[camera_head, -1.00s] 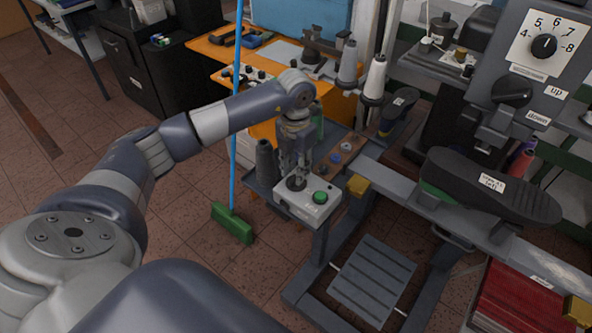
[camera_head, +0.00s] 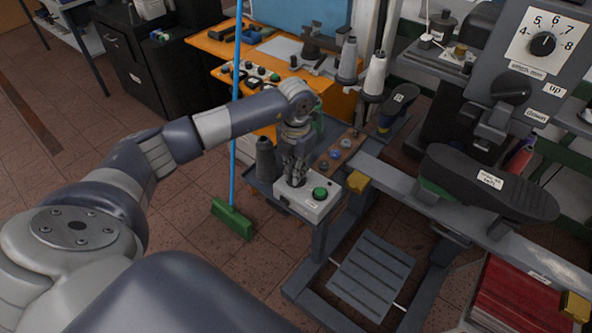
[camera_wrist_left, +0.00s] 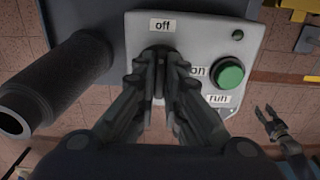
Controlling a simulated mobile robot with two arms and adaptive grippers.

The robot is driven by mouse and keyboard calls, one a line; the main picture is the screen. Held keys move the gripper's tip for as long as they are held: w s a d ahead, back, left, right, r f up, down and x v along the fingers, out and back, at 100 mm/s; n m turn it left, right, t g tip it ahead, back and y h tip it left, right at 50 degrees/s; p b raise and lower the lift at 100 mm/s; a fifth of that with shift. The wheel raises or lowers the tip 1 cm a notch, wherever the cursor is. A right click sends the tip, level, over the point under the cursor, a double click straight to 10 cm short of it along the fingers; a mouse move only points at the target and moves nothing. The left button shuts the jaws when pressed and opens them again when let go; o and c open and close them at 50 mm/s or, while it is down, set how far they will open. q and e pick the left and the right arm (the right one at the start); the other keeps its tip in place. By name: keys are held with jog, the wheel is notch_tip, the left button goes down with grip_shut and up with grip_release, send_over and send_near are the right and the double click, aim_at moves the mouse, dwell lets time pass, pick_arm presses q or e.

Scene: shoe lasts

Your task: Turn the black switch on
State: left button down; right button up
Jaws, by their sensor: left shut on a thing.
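The switch box (camera_head: 312,207) is a light grey panel on a stand below my left gripper (camera_head: 294,178). In the left wrist view, the black switch (camera_wrist_left: 156,54) sits on the panel (camera_wrist_left: 190,28) between the labels "off" above it and "on" to its right. My left gripper (camera_wrist_left: 158,75) is shut on the black switch, with a finger on each side. The fingers hide most of the switch, so its exact angle is hard to see. A gripper that looks like my right one (camera_wrist_left: 266,112) shows small at the right, its fingers apart and empty.
A green button (camera_head: 320,193) is right beside the switch, above the "run" label in the left wrist view (camera_wrist_left: 228,74).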

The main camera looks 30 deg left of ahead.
pick_arm(q)
jog(key=shift+f+m+b, duration=0.15)
jog(key=shift+m+b, duration=0.65)
jog(key=shift+b, duration=0.15)
jog(key=m+b, duration=0.2)
jog(key=shift+m, duration=0.3)
jog(key=m+b, duration=0.4)
jog(key=m, duration=0.1)
jog(key=shift+w+b, duration=0.1)
jog(key=shift+b, duration=0.3)
jog(key=m+b, duration=0.2)
jog(key=m, duration=0.3)
jog(key=shift+b, duration=0.4)
jog(key=shift+r+m+b, duration=0.25)
jog(key=shift+m+b, duration=0.6)
jog(key=shift+m, duration=0.95)
jog(key=c, duration=1.7)
grip_release()
